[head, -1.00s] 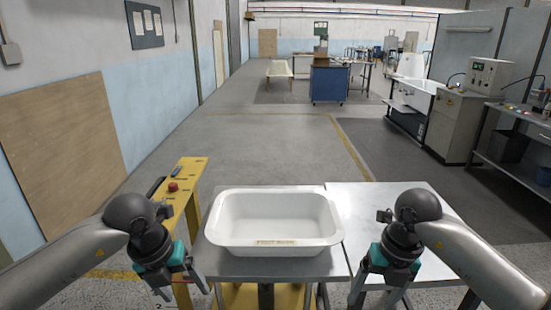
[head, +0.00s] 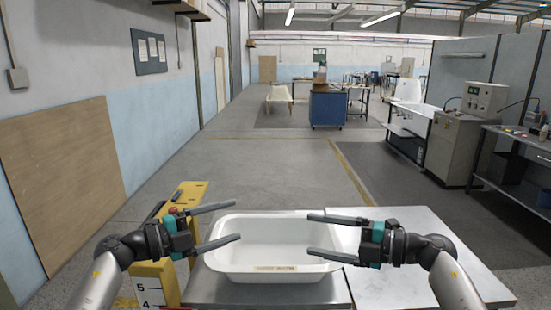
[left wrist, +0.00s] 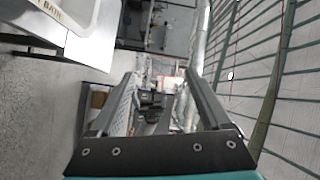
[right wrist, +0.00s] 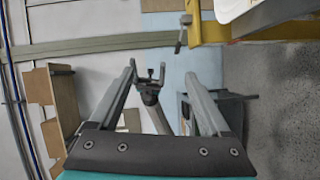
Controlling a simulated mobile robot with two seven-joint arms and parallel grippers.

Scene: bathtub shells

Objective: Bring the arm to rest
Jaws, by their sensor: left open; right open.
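My left gripper (head: 238,222) is open and empty, its fingers pointing right over the left side of the white tub shell (head: 268,272). My right gripper (head: 310,234) is open and empty, its fingers pointing left over the tub's right side. The two grippers face each other with a gap between them. In the left wrist view, the open fingers (left wrist: 165,80) have nothing between them in their grip. In the right wrist view, the open fingers (right wrist: 160,75) are also empty. The tub stands upright on a grey table and has a label on its front rim.
A bare metal tabletop (head: 420,275) lies right of the tub. A yellow stand (head: 155,282) with a red button is at the left, close to my left arm. A blue cabinet (head: 327,109) and a control console (head: 455,148) stand farther back. The floor beyond the table is clear.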

